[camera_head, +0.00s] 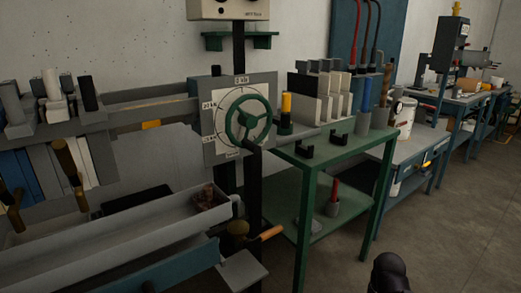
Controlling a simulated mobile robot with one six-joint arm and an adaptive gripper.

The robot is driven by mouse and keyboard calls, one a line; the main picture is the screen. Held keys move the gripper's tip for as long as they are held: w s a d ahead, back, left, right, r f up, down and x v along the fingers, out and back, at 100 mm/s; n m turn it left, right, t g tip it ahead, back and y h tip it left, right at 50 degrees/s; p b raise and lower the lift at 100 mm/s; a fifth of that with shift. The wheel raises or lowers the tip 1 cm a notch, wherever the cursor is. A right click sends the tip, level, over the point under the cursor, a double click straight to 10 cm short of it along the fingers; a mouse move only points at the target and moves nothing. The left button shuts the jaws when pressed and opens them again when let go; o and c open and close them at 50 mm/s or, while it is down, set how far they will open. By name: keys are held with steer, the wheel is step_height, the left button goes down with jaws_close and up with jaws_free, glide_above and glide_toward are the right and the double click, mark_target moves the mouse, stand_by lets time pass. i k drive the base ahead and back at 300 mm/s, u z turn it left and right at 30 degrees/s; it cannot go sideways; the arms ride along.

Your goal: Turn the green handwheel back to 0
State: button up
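The green handwheel (249,121) stands upright left of centre, in front of a square grey plate with a white round dial (221,104). The wheel has a green rim, spokes and a hub. A label reading "0 kN" (240,80) is at the top of the plate. More labels sit at its left side and bottom, too small to read surely. I cannot tell which mark the wheel points to. My gripper is not in view. Nothing touches the wheel.
A dark rounded part (390,272) shows at the bottom edge; I cannot tell what it is. Below the wheel is an orange-handled lever (270,233). A green table (345,150) holding several items stands to the right, a long grey tray (120,238) to the left. Floor at lower right is clear.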

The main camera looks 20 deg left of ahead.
mark_target(246, 119)
steer(key=z, duration=0.15)
steer(key=k, duration=1.2)
steer(key=u, duration=1.15)
steer(key=i, duration=1)
steer(key=u, duration=0.05)
